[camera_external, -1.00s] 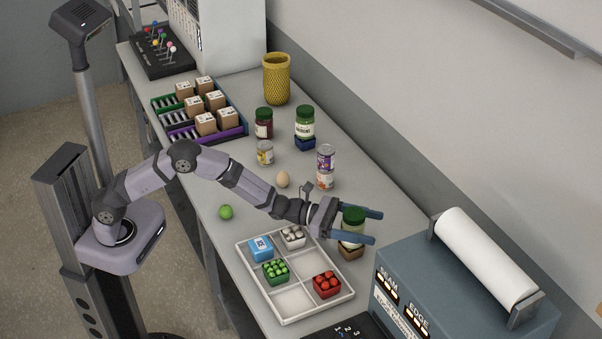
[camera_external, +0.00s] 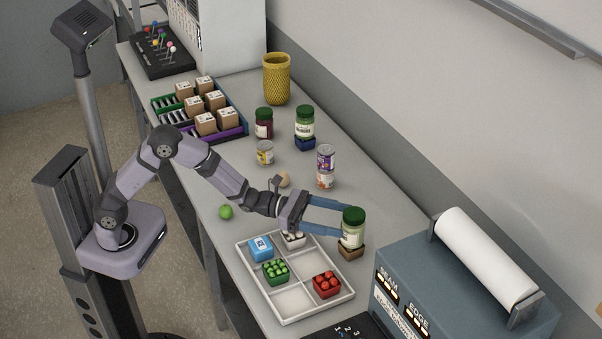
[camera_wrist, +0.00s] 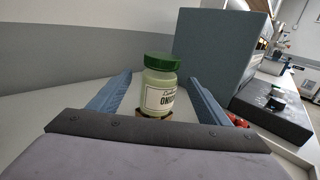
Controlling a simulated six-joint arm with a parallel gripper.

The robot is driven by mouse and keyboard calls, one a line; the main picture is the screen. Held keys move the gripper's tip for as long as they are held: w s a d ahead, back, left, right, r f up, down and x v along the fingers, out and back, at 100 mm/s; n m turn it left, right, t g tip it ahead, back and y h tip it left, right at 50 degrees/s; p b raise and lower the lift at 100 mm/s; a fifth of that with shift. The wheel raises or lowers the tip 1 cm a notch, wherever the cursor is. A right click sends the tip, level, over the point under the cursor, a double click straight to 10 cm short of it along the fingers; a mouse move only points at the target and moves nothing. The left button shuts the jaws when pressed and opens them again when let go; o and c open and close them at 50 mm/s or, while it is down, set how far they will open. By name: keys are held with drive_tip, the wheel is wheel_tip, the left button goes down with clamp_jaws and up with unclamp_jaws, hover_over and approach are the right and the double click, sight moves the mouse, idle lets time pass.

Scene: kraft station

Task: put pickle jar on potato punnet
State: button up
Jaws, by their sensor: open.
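A pale green jar with a green lid (camera_external: 353,228) stands upright on a small brown punnet (camera_external: 351,253), right of the divided tray. In the wrist view the jar (camera_wrist: 160,88) shows a label that seems to begin "ONI"; the brown punnet shows just below it. My gripper (camera_external: 341,219) is open, its fingers pointing at the jar; in the wrist view the jar stands between and beyond the fingertips (camera_wrist: 160,80). Another green-lidded jar (camera_external: 305,122) stands on a blue punnet (camera_external: 305,143) farther back; its label is too small to read.
The divided tray (camera_external: 345,297) holds blue, white, green and red punnets. A dark jar (camera_external: 264,123), a small can (camera_external: 265,153), stacked cans (camera_external: 325,167), an egg (camera_external: 284,180) and a lime (camera_external: 226,212) stand farther back. A blue-grey machine (camera_external: 450,280) stands at right.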

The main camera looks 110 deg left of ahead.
drive_tip(key=shift+s+b, duration=0.3)
drive_tip(key=shift+s, duration=1.3)
